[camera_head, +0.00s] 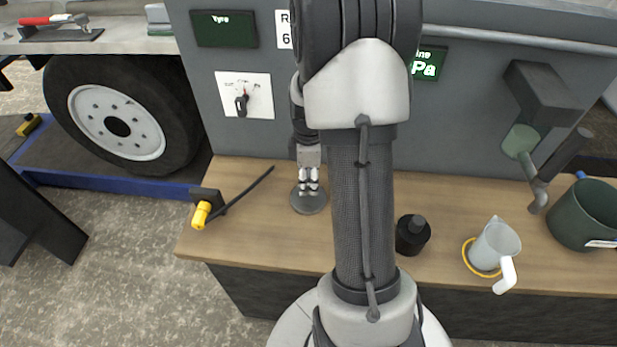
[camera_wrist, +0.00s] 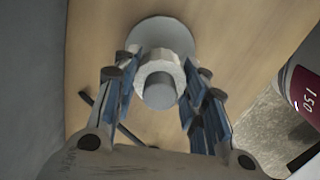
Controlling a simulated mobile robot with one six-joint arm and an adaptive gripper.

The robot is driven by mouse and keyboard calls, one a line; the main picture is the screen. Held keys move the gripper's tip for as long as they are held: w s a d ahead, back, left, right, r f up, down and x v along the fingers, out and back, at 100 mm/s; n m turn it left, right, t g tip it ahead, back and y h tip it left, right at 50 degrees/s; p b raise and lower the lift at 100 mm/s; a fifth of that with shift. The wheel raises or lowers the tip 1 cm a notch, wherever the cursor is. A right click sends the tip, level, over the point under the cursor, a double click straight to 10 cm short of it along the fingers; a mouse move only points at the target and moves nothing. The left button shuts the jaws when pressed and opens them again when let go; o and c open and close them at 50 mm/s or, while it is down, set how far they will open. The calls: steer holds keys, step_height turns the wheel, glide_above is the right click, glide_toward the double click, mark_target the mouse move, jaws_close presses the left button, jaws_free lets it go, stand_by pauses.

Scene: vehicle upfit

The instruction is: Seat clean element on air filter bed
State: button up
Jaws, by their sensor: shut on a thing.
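In the wrist view, a whitish, rough-surfaced ring (camera_wrist: 147,68), seemingly the clean element, sits between the fingers of my gripper (camera_wrist: 160,82). A grey round core (camera_wrist: 160,92) fills its middle; I cannot tell whether this is part of the ring. A pale grey disc (camera_wrist: 160,30), perhaps the air filter bed, lies beyond it. In the head view, my gripper (camera_head: 309,183) points down over the grey disc (camera_head: 309,203) on the wooden bench. It is shut on the ring. Whether the ring touches the disc cannot be told.
On the bench (camera_head: 255,225) are a yellow-ended tool with a black rod (camera_head: 201,214), a black canister (camera_head: 411,236), a clear jug (camera_head: 495,246) and a dark green bucket (camera_head: 588,212). A grey panel (camera_head: 205,65) stands behind. A red labelled object (camera_wrist: 303,92) shows in the wrist view.

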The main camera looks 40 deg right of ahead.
mark_target(308, 197)
steer(key=shift+f+b, duration=1.5)
steer(key=shift+f, duration=1)
stand_by(1.8)
stand_by(0.8)
steer(key=o, duration=0.6)
steer(key=shift+o, duration=0.2)
steer(key=shift+r, duration=0.2)
steer(key=shift+r+p, duration=1.55)
steer(key=shift+r, duration=0.05)
steer(key=shift+o, duration=0.6)
steer(key=o, duration=0.4)
